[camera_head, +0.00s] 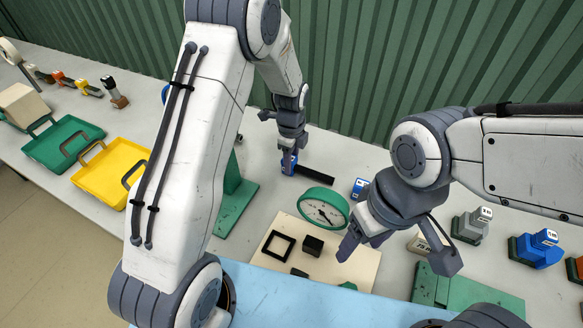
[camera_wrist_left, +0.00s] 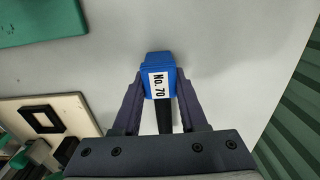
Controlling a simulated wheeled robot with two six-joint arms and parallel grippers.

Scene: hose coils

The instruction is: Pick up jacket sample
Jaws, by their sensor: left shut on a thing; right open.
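A blue block (camera_head: 286,166) with a black strip (camera_head: 314,175) lies at the far middle of the table in the head view. In the left wrist view the blue block (camera_wrist_left: 158,62) carries a white label reading "No.70", with the black strip (camera_wrist_left: 164,115) running back between the fingers. My left gripper (camera_head: 290,153) points down and is shut on this blue-and-black piece; its fingers are on both sides of it in the wrist view. I cannot tell whether it touches the table. My right gripper (camera_head: 397,252) is open and empty, above the table to the right.
A green round dial (camera_head: 323,206) stands by a cream board (camera_head: 342,262) with a black square frame (camera_head: 278,247). A smaller blue block (camera_head: 360,187) is near the dial. Green (camera_head: 62,143) and yellow (camera_head: 111,172) trays lie left; grey and blue blocks (camera_head: 538,248) stand right. A green corrugated wall is behind.

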